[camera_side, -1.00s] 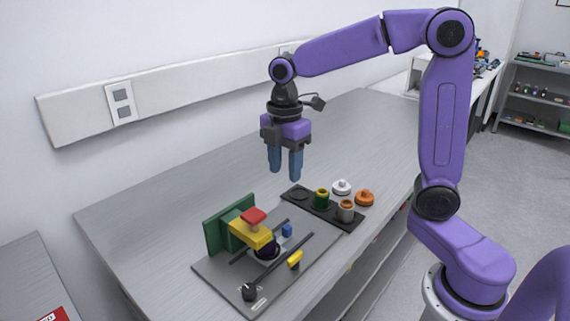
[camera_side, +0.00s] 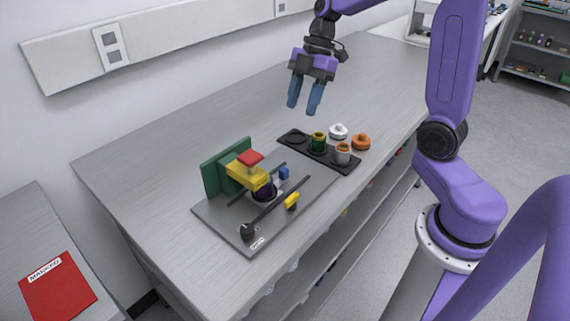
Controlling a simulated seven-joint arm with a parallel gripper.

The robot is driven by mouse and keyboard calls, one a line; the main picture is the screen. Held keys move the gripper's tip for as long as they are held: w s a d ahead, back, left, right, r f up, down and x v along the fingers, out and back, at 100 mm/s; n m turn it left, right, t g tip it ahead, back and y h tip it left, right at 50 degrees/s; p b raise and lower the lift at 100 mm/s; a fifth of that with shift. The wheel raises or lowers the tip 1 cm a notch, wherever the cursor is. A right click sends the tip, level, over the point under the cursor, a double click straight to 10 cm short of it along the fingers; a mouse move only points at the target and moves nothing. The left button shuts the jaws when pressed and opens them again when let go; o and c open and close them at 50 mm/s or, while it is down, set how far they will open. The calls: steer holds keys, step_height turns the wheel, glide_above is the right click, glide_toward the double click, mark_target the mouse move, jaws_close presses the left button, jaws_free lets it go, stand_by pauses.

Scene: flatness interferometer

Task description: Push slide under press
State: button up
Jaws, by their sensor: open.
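The press has a green upright (camera_side: 213,175), a yellow arm (camera_side: 248,177) and a red cap (camera_side: 250,158). It stands on a grey base plate (camera_side: 225,213). Two dark rails (camera_side: 284,188) run along the plate. Between them, a dark purple round part (camera_side: 265,192) sits beneath the yellow arm, partly hidden by it. The slide is hard to tell apart from the grey plate; a small blue block (camera_side: 284,173) stands between the rails, right of the press. My gripper (camera_side: 304,107) is open and empty, fingers pointing down, above the bench behind the black tray, clear of everything.
A black tray (camera_side: 347,168) holds a green-and-yellow piece (camera_side: 318,141) and a grey-and-orange piece (camera_side: 343,153). The bench's far part is clear.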

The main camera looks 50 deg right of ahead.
mark_target(284, 168)
steer(key=x, duration=1.6)
steer(key=shift+f, duration=0.25)
